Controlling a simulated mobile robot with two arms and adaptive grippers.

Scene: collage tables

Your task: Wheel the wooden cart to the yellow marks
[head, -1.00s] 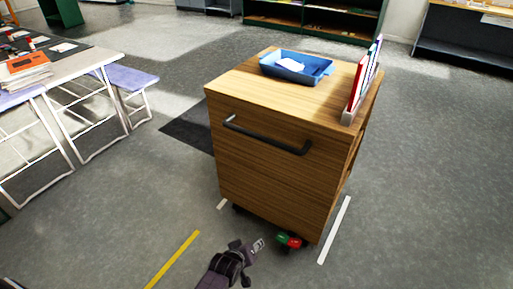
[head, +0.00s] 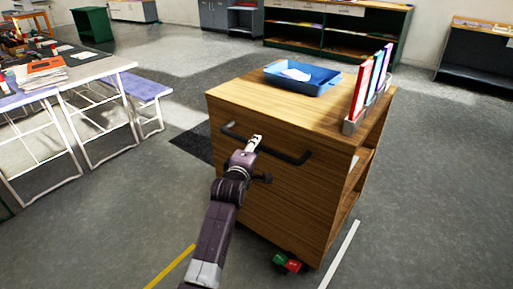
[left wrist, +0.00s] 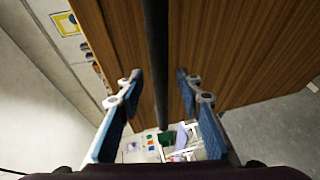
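The wooden cart (head: 270,190) stands ahead of me, with a dark bar handle (head: 290,157) across its near face. My left gripper (head: 254,143) is at the handle in the head view. In the left wrist view, my left gripper (left wrist: 160,92) is open, with its two blue-padded fingers apart on either side of the dark handle (left wrist: 156,50). Gaps show between the bar and both fingers. A yellow mark (head: 170,267) lies on the floor at the lower left, partly out of frame. My right gripper is not in view.
A blue tray (head: 300,82) and upright coloured folders (head: 371,88) are on the cart. Red and green parts (head: 287,262) show at its foot. A white floor strip (head: 340,255) lies right of it. A table (head: 95,70) and bench (head: 135,87) stand left. Floor on the right is clear.

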